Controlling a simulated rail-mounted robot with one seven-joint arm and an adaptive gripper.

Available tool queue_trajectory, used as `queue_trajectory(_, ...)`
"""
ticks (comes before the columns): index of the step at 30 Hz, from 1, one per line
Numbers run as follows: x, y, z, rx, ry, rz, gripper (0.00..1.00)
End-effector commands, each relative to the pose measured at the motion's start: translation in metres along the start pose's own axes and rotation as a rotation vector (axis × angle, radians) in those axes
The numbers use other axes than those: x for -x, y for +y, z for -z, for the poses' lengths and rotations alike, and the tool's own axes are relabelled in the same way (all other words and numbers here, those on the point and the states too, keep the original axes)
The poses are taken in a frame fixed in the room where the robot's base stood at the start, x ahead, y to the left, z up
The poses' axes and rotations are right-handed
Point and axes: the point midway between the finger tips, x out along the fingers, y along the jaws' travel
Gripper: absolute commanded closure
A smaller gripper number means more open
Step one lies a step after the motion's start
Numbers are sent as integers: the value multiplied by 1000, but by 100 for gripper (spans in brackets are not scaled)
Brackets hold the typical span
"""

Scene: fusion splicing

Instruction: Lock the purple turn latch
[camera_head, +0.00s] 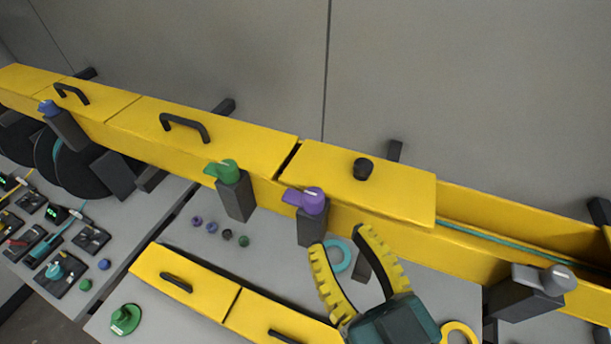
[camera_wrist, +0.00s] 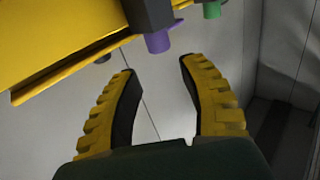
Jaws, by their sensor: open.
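The purple turn latch (camera_head: 307,200) sits on top of a dark block on the front of the yellow duct, in the middle of the head view. Its handle points left in the picture. It also shows in the wrist view (camera_wrist: 158,42), at the top beyond my fingertips. My gripper (camera_head: 342,237) is open with nothing between its yellow ribbed fingers. In the head view it appears below and to the right of the latch, apart from it. In the wrist view the fingertips (camera_wrist: 156,65) stand apart, with the latch between them in the picture but farther off.
A green latch (camera_head: 228,171) stands left of the purple one, a grey latch (camera_head: 557,280) at right and a blue latch (camera_head: 50,108) far left. A black knob (camera_head: 363,168) stands on the yellow cover. Loose yellow covers (camera_head: 205,297) and small caps lie on the grey table.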

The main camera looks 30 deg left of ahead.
Motion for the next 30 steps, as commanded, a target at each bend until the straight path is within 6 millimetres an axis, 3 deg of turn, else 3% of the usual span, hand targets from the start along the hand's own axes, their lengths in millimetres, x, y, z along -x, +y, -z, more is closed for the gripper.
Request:
queue_trajectory(6,-55,-2,4,-1,0,8,57)
queue_trajectory(13,-100,-1,2,-1,0,3,57)
queue_trajectory(18,-113,0,1,0,0,0,57)
queue_trajectory(25,-113,0,0,0,1,-1,57)
queue_trajectory(26,-113,0,0,0,1,-1,60)
queue_trajectory(30,-113,0,0,0,1,-1,86)
